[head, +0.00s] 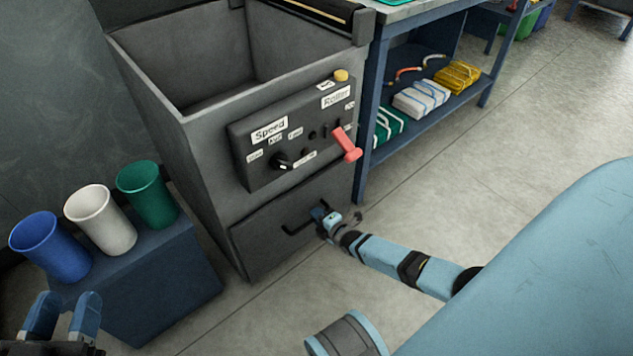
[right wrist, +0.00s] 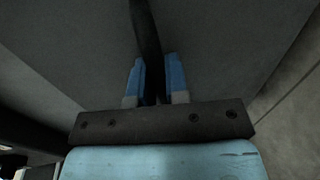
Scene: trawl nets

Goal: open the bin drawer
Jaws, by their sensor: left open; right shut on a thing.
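The bin drawer (head: 290,222) is the dark grey front at the bottom of the grey machine, below the control panel. It looks shut, flush with the machine's body. Its dark bar handle (head: 296,228) runs across the front. My right gripper (head: 322,214) is at the right part of the handle and shut on it. In the right wrist view the handle (right wrist: 146,35) passes between the two blue fingers (right wrist: 156,80). My left gripper (head: 65,312) is open and empty at the lower left, in front of the blue box and away from the drawer.
The control panel (head: 290,130) has a red lever (head: 346,143) sticking out above the drawer. Blue (head: 48,246), white (head: 100,220) and green (head: 147,194) cups stand on a dark blue box (head: 150,285) at left. A shelf (head: 430,115) holds folded bundles. Floor before the drawer is clear.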

